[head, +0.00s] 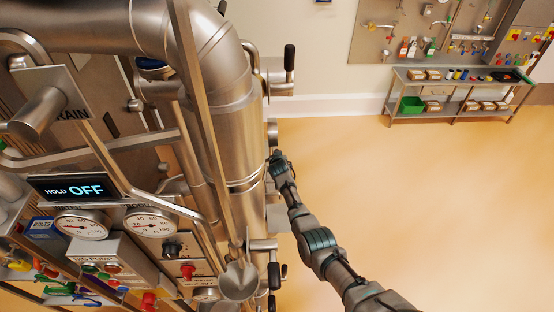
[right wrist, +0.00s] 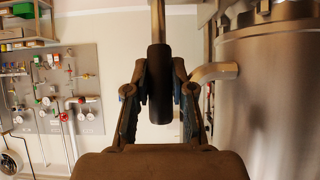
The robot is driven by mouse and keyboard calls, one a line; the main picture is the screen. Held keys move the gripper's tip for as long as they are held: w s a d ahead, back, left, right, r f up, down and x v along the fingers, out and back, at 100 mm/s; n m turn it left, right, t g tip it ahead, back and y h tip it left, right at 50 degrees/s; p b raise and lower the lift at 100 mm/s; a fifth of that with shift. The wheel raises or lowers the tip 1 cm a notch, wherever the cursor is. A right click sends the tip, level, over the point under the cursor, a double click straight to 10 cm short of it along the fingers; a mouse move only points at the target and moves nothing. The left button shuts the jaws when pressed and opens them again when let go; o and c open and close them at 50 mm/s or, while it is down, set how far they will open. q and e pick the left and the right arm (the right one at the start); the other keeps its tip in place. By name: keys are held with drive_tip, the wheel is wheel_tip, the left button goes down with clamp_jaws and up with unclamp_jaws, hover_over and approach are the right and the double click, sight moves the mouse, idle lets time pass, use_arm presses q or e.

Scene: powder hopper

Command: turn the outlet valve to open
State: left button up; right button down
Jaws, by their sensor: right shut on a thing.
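In the right wrist view a black handle grip (right wrist: 159,85) on a metal rod hangs between the two fingers of my right gripper (right wrist: 160,95). The fingers are closed on it from both sides. In the head view my right gripper (head: 277,160) is at the right side of the large steel pipe (head: 232,110); the handle it holds is largely hidden there. I cannot tell from these views how far the valve is turned. My left gripper is not in view.
Other black-handled levers stand by the pipe, one above (head: 289,60) and one below (head: 274,275). A display reading "HOLD OFF" (head: 70,188) and gauges (head: 82,224) are at the left. The floor (head: 420,200) to the right is clear, up to a shelf bench (head: 440,90).

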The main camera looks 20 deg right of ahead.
drive_tip(key=shift+f, duration=0.3)
drive_tip(key=c, duration=1)
unclamp_jaws()
drive_tip(key=shift+w+f, duration=0.1)
drive_tip(key=shift+w, duration=0.15)
drive_tip(key=shift+s+a+r, duration=0.1)
drive_tip(key=shift+s+r, duration=0.3)
drive_tip(key=shift+r, duration=0.05)
drive_tip(key=v, duration=1)
drive_tip(key=shift+s+a+r, duration=0.15)
drive_tip(key=shift+s+r, duration=0.1)
